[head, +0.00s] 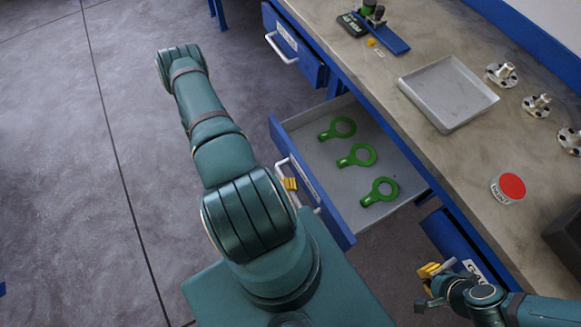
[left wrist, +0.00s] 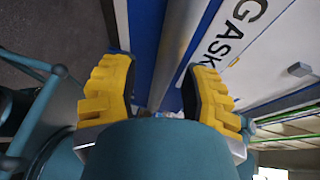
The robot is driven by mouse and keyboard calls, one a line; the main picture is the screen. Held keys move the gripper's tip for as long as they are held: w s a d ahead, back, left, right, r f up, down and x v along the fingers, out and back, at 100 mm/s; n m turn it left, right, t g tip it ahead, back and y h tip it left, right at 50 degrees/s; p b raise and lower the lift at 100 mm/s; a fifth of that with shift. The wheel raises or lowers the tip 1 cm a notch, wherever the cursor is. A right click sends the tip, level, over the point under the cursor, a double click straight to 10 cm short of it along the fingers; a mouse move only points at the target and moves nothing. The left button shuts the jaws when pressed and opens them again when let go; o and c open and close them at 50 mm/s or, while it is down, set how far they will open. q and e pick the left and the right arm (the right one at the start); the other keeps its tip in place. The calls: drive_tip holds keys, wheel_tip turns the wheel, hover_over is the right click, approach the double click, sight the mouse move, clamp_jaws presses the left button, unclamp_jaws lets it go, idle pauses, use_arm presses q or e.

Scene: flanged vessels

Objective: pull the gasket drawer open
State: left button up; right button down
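The gasket drawer (head: 314,190) stands well out from under the bench, with its inside in view. Several green ring gaskets with tabs lie in it, among them one in the middle (head: 357,155). Its pale bar handle (head: 281,162) is on the blue front. My left gripper (head: 290,184) is at the handle, partly hidden by my arm. In the left wrist view, its yellow fingers (left wrist: 160,88) are apart on both sides of a grey bar, beside the label reading "GASK" (left wrist: 235,35). My right gripper (head: 432,285) is at the lower right, away from this drawer; its finger gap is unclear.
Another blue drawer (head: 295,50) with a handle is further back. The bench top holds a grey tray (head: 448,92), a red-topped round tin (head: 508,187), metal flanged parts (head: 502,74) and a blue stand (head: 382,33). The floor left of my arm is clear.

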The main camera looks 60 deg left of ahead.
use_arm(q)
drive_tip(key=v, duration=1.2)
idle(0.4)
